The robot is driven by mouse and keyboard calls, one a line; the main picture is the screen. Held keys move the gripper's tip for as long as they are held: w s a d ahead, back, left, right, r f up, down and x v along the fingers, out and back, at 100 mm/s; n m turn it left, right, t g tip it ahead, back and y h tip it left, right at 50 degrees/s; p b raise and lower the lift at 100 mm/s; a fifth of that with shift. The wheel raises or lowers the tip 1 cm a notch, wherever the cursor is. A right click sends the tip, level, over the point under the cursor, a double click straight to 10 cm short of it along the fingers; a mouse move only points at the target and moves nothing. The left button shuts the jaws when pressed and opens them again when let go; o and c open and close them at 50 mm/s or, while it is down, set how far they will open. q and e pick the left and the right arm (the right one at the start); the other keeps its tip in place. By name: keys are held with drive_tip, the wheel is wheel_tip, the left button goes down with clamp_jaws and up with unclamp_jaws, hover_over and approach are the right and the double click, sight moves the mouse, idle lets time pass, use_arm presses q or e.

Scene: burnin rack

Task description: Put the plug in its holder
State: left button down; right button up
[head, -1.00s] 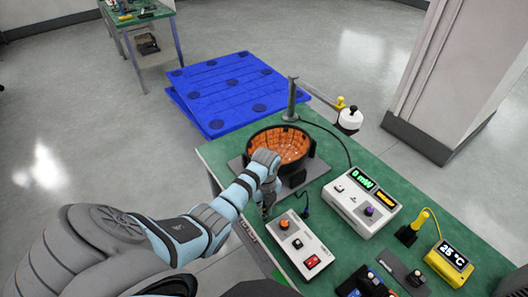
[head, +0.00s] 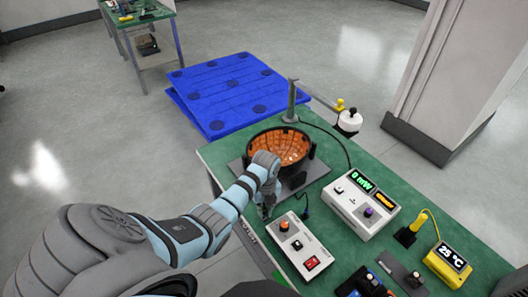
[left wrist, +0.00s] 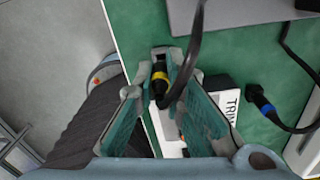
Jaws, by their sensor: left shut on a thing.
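The plug (left wrist: 159,76), black with a yellow band, is between the fingers of my left gripper (left wrist: 161,84) in the left wrist view. A black cable loops up past it. In the head view my left gripper (head: 266,207) is low at the table's near left edge, beside the white box with the red switch (head: 300,247). The gripper is shut on the plug. A grey piece (left wrist: 160,52) shows right by the fingertips; I cannot tell whether it is the holder or whether the plug is seated in it. My right gripper is not in view.
A black bowl with an orange inside (head: 283,145) stands behind my gripper. A blue-banded plug (left wrist: 262,103) on a cable lies near the white box. A display box (head: 361,203) and a yellow temperature unit (head: 447,265) stand to the right. Green tabletop (head: 225,150) is bare at the back left.

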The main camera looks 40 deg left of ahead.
use_arm(q)
drive_tip(key=shift+f, duration=0.15)
drive_tip(key=shift+f+b, duration=0.35)
drive_tip(key=shift+f+b, duration=0.5)
drive_tip(key=shift+f, duration=0.1)
drive_tip(key=c, duration=1.6)
unclamp_jaws()
wheel_tip(320, 180, up, 12)
drive_tip(key=shift+w+d, duration=0.1)
drive_tip(key=shift+d, duration=0.05)
